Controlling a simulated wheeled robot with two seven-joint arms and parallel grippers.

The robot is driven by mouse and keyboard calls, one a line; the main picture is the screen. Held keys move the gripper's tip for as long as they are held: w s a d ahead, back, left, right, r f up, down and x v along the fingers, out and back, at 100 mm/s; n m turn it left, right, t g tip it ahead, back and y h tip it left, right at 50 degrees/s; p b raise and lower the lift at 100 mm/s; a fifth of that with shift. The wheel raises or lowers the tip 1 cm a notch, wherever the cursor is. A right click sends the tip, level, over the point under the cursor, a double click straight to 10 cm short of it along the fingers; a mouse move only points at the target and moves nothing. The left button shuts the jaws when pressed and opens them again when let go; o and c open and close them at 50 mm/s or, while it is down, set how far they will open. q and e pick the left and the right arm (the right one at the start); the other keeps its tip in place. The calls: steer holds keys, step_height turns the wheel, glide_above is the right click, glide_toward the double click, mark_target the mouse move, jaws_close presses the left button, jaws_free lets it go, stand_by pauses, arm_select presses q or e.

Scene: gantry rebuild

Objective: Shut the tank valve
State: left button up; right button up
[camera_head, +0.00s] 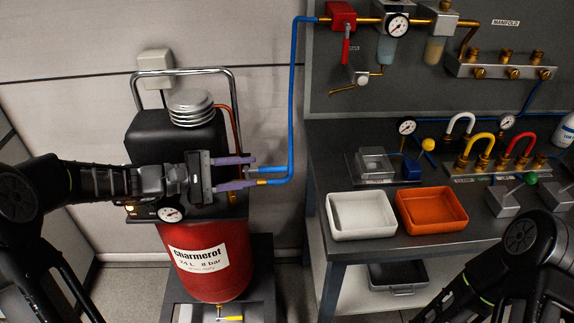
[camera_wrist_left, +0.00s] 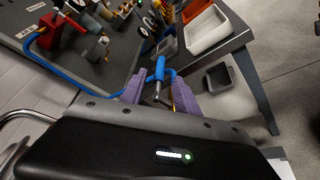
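The red tank (camera_head: 212,262) stands under the black compressor at the left. My left gripper (camera_head: 256,172) reaches in from the left in front of it, its two purple fingers apart and pointing right. In the left wrist view, the gripper (camera_wrist_left: 160,97) shows a gap between the fingers with a metal stem and a blue sleeve (camera_wrist_left: 160,68) ahead of or within it. I cannot tell whether that sleeve is the valve's handle or a hose end. A brass fitting (camera_head: 262,182) shows by the lower fingertip. The valve body is hidden by the gripper. My right gripper is out of view.
The blue hose (camera_head: 293,100) runs from the wall panel down beside the fingers. A chrome rail (camera_head: 182,71) arches over the compressor (camera_head: 160,132). The workbench with a white tray (camera_head: 332,232) and an orange tray (camera_head: 404,226) stands to the right. A yellow-handled drain (camera_head: 230,318) is below the tank.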

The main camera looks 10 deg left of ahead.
mark_target(265, 171)
arm_select(q)
steer(key=shift+s+a, duration=0.1)
steer(key=shift+a, duration=0.05)
steer(key=shift+p+x, duration=0.85)
steer(key=shift+x, duration=3.15)
steer(key=shift+c, duration=0.3)
jaws_close()
